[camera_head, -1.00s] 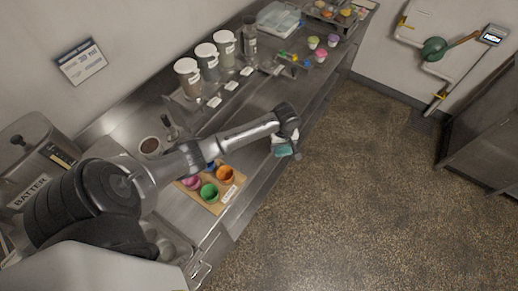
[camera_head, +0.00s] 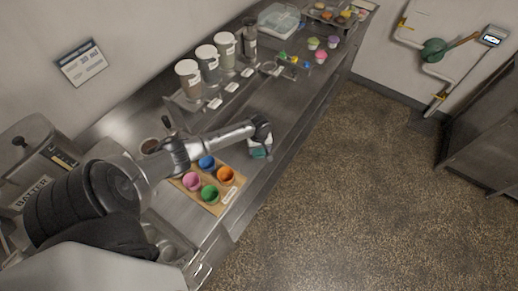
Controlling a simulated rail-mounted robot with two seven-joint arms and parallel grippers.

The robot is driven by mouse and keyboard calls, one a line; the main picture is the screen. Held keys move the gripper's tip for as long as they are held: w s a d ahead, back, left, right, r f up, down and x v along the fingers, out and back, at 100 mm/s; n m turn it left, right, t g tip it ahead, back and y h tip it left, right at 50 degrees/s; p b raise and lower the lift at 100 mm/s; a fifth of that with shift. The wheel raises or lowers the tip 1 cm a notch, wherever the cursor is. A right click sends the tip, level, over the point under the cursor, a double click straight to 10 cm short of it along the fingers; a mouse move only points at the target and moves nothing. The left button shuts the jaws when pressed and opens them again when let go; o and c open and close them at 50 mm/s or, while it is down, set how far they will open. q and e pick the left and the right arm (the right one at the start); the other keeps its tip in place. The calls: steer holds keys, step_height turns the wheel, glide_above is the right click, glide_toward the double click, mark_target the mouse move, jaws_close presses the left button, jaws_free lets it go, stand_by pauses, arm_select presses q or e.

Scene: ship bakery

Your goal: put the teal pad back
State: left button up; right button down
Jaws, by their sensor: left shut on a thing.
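My left gripper (camera_head: 259,150) reaches across from the left and is over the steel counter (camera_head: 285,100), near its front edge. It is shut on a teal pad (camera_head: 259,154), of which only a small part shows below the white gripper body. The pad is to the right of a wooden board (camera_head: 228,194) with pink, blue, green and orange cups. I cannot tell whether the pad touches the counter. My right gripper is not in view.
Lidded containers (camera_head: 207,62) stand along the wall with small labels before them. Small coloured pieces (camera_head: 290,60) and cupcakes (camera_head: 320,56) lie farther back. Open floor (camera_head: 340,200) lies right of the counter.

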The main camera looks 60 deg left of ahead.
arm_select(q)
steer(key=shift+f, duration=0.3)
steer(key=shift+f, duration=0.15)
steer(key=o, duration=1)
